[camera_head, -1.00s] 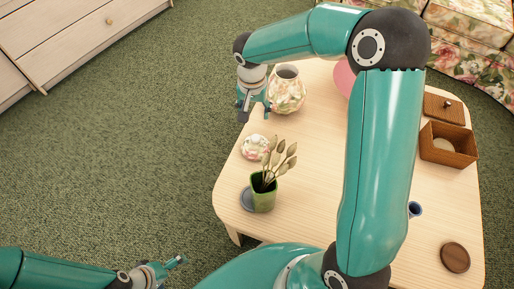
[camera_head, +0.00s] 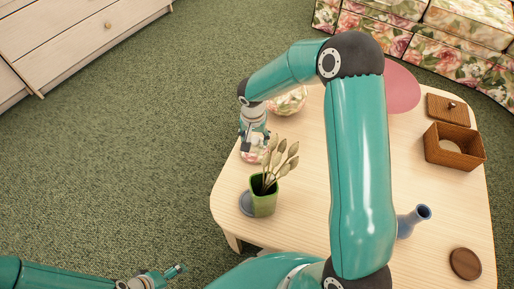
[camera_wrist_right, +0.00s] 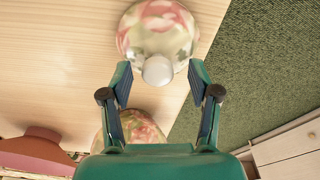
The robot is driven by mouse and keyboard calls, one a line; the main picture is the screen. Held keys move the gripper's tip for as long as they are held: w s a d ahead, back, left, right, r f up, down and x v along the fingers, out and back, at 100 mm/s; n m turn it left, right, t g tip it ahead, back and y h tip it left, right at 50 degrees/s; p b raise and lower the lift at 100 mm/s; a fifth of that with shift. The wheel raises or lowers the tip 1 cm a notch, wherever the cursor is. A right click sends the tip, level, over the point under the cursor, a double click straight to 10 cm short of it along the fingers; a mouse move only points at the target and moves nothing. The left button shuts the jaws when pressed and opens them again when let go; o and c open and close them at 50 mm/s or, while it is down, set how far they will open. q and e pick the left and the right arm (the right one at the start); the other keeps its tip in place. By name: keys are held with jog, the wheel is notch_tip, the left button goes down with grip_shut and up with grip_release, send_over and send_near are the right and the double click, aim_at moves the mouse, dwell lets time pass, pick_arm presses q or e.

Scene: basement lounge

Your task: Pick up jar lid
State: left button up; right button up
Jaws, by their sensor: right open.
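The jar lid (camera_wrist_right: 158,28) is domed, with a pink floral pattern and a pale round knob (camera_wrist_right: 157,70). It lies on the wooden table, and in the head view it is mostly hidden behind my right gripper (camera_head: 253,148). In the right wrist view my right gripper (camera_wrist_right: 160,78) is open and empty, with the knob between the lines of its fingertips; contact cannot be told. The matching floral jar (camera_head: 290,102) stands behind, partly covered by my arm, and also shows in the wrist view (camera_wrist_right: 140,127). My left gripper (camera_head: 168,275) is low at the left, away from the table.
A green pot with pale leaves (camera_head: 263,196) stands close in front of the lid. A blue vase (camera_head: 411,220), a brown disc (camera_head: 465,264), a wicker box (camera_head: 455,147) and its lid (camera_head: 449,109), and a pink round object (camera_head: 402,88) are at the right.

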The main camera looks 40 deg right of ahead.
jog(key=shift+f, duration=0.65)
jog(key=shift+r, duration=0.1)
grip_shut()
